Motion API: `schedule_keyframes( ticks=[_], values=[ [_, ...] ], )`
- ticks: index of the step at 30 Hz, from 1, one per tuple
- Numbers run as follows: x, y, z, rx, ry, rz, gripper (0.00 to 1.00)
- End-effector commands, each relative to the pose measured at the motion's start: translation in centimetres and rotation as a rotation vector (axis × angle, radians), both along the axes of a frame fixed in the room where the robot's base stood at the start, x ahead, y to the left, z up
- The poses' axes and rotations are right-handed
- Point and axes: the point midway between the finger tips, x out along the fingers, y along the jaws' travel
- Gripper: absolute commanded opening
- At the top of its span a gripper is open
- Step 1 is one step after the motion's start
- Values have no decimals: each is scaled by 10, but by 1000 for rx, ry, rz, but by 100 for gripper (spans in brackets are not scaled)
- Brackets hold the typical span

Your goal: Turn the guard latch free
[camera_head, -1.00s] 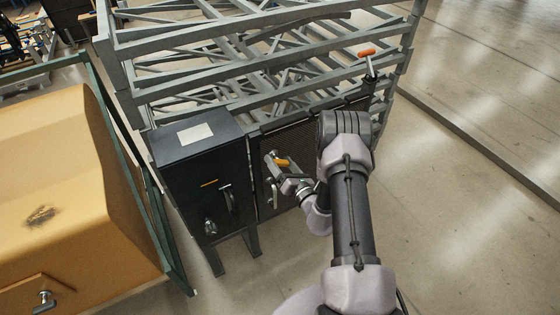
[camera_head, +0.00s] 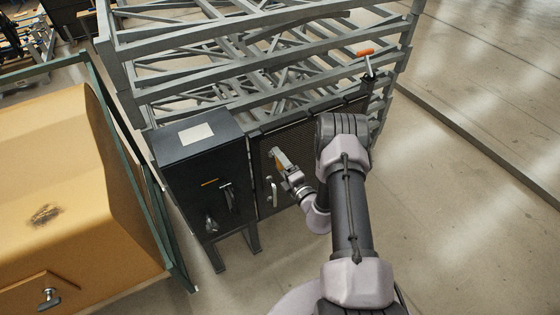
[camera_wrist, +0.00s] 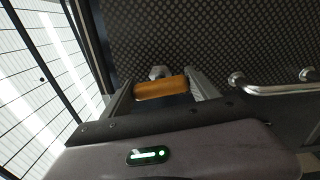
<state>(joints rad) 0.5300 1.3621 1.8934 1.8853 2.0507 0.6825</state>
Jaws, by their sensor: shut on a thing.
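The guard latch is an orange handle on a metal pivot, on the dark perforated guard panel (camera_head: 294,146). In the wrist view the orange latch handle (camera_wrist: 161,89) sits between my two fingers, with the metal pivot just beyond it. My gripper (camera_head: 280,161) is shut on the handle, near the upper left of the panel. In the head view my gripper covers most of the latch, and a little orange shows at its fingers. A metal pull handle (camera_head: 271,190) is on the panel below my gripper; it also shows at right in the wrist view (camera_wrist: 275,90).
A dark cabinet (camera_head: 185,150) with its own handles stands left of the panel. A grey steel frame (camera_head: 240,99) rises behind. An orange-topped lever (camera_head: 366,53) stands at the panel's far right. A yellow housing (camera_head: 60,180) is at left. The floor at right is clear.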

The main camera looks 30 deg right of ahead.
Motion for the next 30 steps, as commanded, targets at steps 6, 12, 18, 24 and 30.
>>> schedule_keyframes(
  ticks=[6,12,18,24,30],
  values=[
    [0,0,0,96,3,1,29],
    [0,0,0,141,5,1,29],
    [0,0,-1,155,5,1,29],
    [0,0,-1,155,5,1,29],
    [0,0,0,155,5,1,89]
  ],
)
